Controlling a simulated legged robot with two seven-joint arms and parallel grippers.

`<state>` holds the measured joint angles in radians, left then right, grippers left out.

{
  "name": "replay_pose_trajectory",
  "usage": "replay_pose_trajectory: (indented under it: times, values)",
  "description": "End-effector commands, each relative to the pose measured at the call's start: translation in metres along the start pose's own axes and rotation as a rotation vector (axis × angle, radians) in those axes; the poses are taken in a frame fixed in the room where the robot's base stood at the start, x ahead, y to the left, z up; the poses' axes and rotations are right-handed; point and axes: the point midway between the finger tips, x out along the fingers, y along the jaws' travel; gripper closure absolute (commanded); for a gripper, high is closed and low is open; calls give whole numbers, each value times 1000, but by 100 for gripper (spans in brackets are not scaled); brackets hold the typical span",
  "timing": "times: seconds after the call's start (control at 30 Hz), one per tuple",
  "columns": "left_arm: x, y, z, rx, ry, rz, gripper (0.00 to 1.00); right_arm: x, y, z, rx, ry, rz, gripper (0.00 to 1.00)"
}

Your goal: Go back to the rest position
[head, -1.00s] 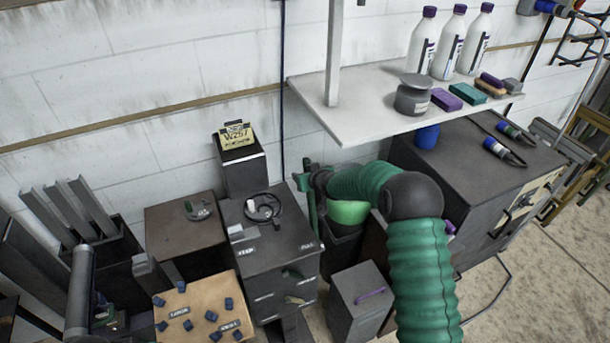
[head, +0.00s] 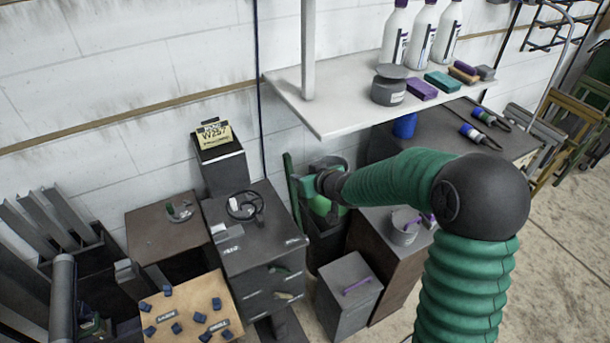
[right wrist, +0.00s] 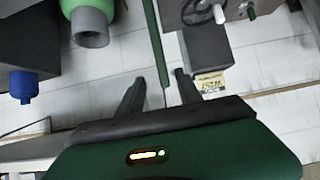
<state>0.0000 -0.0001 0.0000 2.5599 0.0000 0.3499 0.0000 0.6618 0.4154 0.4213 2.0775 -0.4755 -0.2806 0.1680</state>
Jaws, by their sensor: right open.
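My right arm comes in from the lower right of the head view, bends at a dark elbow and reaches left. Its right gripper (head: 303,188) is in front of the wall, beside an upright green strip (head: 291,184) and over a dark bin (head: 325,241). In the right wrist view the two dark fingers of the right gripper (right wrist: 160,88) stand apart. A thin green strip (right wrist: 155,45) runs between them in the picture; I cannot tell whether it touches them. No held object shows. My left gripper is not in view.
A white shelf (head: 325,122) with bottles hangs at upper right. A black cabinet (head: 255,250) with a handwheel (head: 246,206) stands left of the bin. A grey box (head: 345,300) and a brown cabinet with a grey pail (head: 405,228) stand below my arm.

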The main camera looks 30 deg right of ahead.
Motion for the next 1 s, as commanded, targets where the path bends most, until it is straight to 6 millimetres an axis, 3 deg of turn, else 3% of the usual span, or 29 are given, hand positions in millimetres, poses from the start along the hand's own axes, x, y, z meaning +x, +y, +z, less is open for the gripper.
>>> replay_pose_trajectory:
  times: [0.27,0.37,0.47,0.6,0.7,0.8,1.0]
  values:
    - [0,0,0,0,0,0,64,0,-1,0,-1,-1,0,58]
    - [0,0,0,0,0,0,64,-6,-13,16,-12,-57,2,58]
    - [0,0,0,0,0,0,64,-32,-40,62,-36,-216,17,58]
    - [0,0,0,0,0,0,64,-98,-77,144,-40,-489,32,58]
    - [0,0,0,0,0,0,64,-140,-95,188,-22,-634,20,58]
    - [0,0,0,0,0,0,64,-166,-106,212,-6,-717,5,58]
    - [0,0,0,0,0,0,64,-173,-109,220,1,-747,-1,58]
